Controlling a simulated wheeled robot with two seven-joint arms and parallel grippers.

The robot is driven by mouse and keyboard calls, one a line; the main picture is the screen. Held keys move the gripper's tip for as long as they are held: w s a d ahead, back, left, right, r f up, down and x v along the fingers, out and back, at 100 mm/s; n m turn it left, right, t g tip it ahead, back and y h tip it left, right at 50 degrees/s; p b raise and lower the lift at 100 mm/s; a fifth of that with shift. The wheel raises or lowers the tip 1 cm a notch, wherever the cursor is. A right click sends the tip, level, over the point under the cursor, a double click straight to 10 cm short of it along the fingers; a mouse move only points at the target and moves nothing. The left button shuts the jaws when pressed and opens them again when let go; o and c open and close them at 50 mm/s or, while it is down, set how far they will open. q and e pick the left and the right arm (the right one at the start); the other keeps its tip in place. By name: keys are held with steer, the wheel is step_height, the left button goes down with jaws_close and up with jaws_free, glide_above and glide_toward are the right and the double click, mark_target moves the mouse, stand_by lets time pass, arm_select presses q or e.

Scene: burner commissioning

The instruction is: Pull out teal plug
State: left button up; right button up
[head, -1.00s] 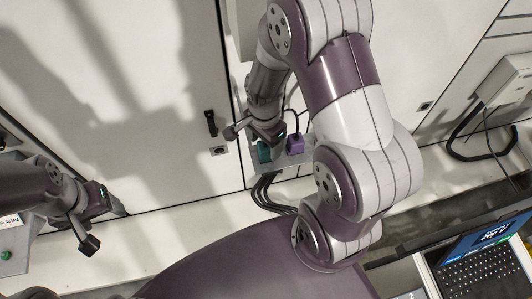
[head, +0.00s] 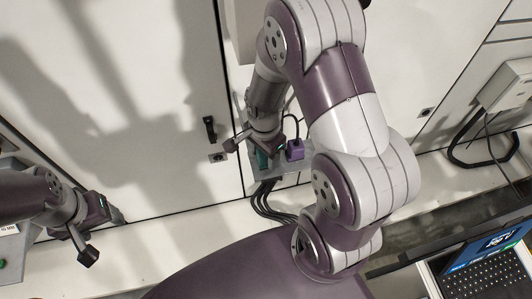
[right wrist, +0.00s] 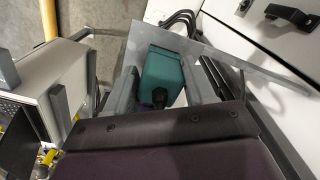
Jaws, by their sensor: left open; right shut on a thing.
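The teal plug (head: 262,159) is at a small grey panel (head: 258,182) below the pale cabinet front in the head view. My right gripper (head: 264,151) is shut on it and hides much of it. In the right wrist view the teal plug (right wrist: 165,72) sits between the two grey fingers, with a dark round cable end facing the camera. I cannot tell whether the plug is fully seated. My left gripper (head: 116,214) is open, far to the left and away from the plug.
A purple plug (head: 295,150) with a dark cable stands just right of the teal one. Dark cables (head: 266,199) hang below the panel. A black handle (head: 209,128) is on the cabinet door to the left. A screen (head: 489,247) stands at lower right.

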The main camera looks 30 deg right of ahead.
steer(key=shift+r+p, duration=0.6)
steer(key=shift+r, duration=0.1)
steer(key=shift+r+p, duration=0.55)
steer(key=shift+r, duration=0.05)
step_height(320, 180, up, 4)
steer(key=p, duration=0.4)
steer(key=shift+r, duration=0.1)
